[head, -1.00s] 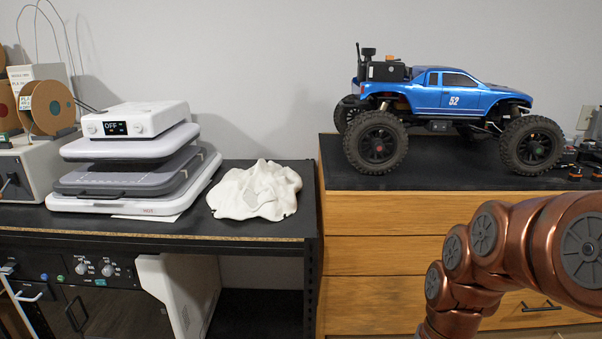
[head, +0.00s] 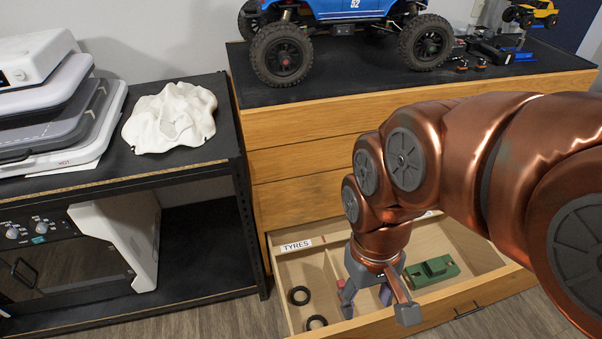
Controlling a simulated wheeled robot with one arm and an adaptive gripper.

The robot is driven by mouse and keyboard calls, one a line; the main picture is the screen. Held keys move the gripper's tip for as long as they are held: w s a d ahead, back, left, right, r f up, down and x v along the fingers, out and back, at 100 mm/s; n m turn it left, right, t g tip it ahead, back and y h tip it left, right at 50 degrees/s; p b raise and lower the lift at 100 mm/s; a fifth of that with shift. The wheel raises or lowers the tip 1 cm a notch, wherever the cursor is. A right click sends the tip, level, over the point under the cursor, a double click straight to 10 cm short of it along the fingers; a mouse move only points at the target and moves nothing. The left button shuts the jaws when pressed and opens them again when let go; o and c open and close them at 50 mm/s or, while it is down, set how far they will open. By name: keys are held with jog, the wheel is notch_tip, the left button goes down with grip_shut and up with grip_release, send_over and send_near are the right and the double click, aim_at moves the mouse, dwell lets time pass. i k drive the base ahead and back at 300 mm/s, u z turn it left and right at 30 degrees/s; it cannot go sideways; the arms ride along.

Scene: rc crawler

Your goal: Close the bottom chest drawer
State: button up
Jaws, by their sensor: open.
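The wooden chest (head: 310,160) stands at the centre right with a black top. Its bottom drawer (head: 395,318) is pulled out and shows its inside. A "TYRES" label (head: 296,245) is on the drawer's back left.
A blue RC truck (head: 352,12) stands on the chest top. To the left, a black bench (head: 180,165) holds a white crumpled cloth (head: 170,117) and a stacked press machine (head: 50,95). Wooden floor (head: 230,318) is clear in front of the bench.

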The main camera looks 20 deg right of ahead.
aim_at(296, 253)
jog(key=z, duration=1.15)
jog(key=k, duration=0.5)
jog(key=z, duration=1.5)
jog(key=k, duration=1.2)
jog(key=u, duration=0.1)
jog(key=i, duration=0.45)
jog(key=u, duration=1.1)
jog(key=i, duration=0.75)
jog(key=u, duration=0.25)
